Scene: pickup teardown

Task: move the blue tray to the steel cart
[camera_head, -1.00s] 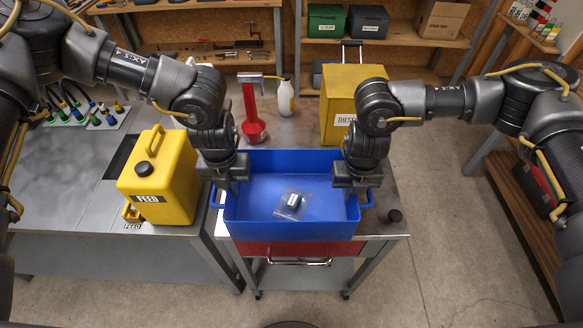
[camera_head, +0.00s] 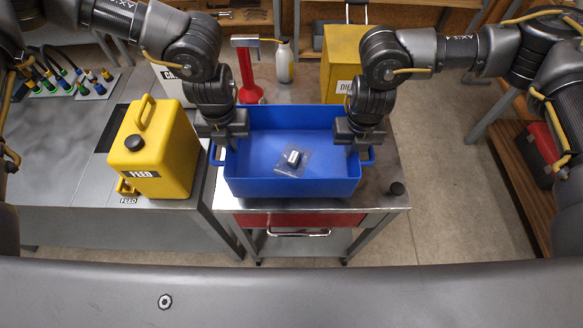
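The blue tray (camera_head: 290,188) is upright at the top of the steel cart (camera_head: 380,200), a little back from its front edge. I cannot tell whether it rests fully on the top.
A yellow FEED can (camera_head: 152,150) stands on the grey bench left of the cart. Behind the tray are a red tool (camera_head: 247,75), a white bottle (camera_head: 284,62) and a yellow DIESEL can (camera_head: 340,60).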

